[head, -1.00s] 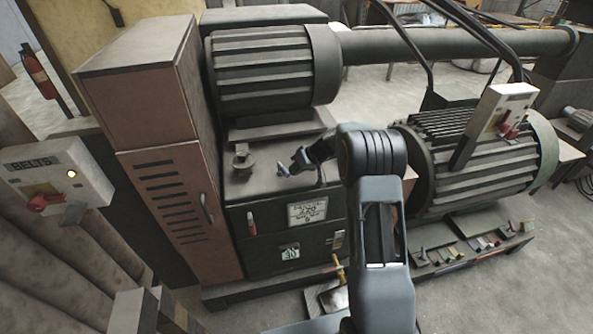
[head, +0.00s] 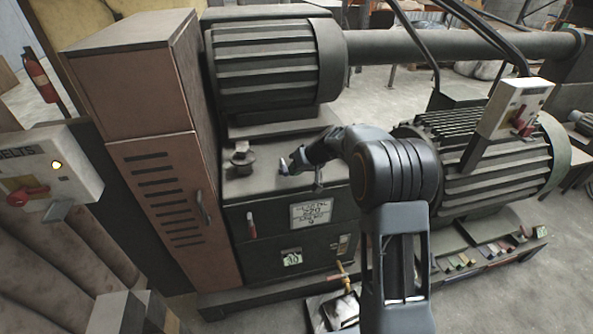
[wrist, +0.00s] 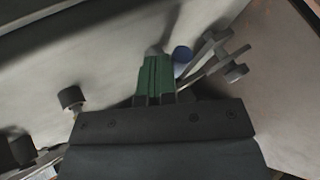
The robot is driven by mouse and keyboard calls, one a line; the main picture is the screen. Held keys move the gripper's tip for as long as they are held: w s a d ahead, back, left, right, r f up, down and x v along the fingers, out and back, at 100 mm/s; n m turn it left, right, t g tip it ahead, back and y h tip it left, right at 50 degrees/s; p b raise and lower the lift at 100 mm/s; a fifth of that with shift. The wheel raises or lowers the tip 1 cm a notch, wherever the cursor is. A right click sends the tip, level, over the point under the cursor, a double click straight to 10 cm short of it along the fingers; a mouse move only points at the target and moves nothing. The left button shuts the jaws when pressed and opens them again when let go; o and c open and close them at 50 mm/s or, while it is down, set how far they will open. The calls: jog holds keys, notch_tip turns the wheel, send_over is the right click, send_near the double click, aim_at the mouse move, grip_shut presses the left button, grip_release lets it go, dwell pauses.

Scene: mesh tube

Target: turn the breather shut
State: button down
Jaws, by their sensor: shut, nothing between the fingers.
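My gripper (head: 294,162) is over the flat top of the dark machine housing (head: 270,185). In the wrist view its green fingers (wrist: 157,78) are shut together with nothing between them. A small round blue piece (wrist: 182,56) shows just right of the fingertips. Right of it is a grey piece with rounded lobes (wrist: 228,62). A dark short knob (wrist: 70,97) stands further left. In the head view a round dark cap (head: 240,158) stands on the housing left of my gripper, apart from it. I cannot tell for certain which of these is the breather.
A tall brown cabinet (head: 165,170) stands left of the housing. A large ribbed motor (head: 275,62) sits behind it, another (head: 490,165) to the right. A switch box with a red handle (head: 50,175) is at the far left. A yellow-handled tool (head: 342,275) is low in front.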

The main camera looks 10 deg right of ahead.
jog(key=shift+d+f, duration=0.1)
jog(key=shift+d, duration=0.1)
jog(key=d+b, duration=0.1)
jog(key=d, duration=0.1)
jog(key=d+b, duration=0.1)
jog(key=d, duration=0.1)
jog(key=shift+w+f+b, duration=0.15)
jog(key=shift+b, duration=0.15)
jog(key=v, duration=0.9)
jog(key=s+f+m+g+h, duration=0.25)
jog(key=s+f+m, duration=0.2)
jog(key=s, duration=0.55)
jog(key=s+a+r+t+h+p, duration=0.1)
jog(key=s+r+h+p, duration=0.1)
jog(key=s, duration=0.7)
jog(key=s+a+r+n+h+p, duration=0.1)
jog(key=s+r, duration=0.3)
jog(key=s, duration=0.5)
jog(key=shift+a+r+t+h+p, duration=0.2)
jog(key=shift+a+t+h+p, duration=0.15)
jog(key=shift+h+p, duration=0.4)
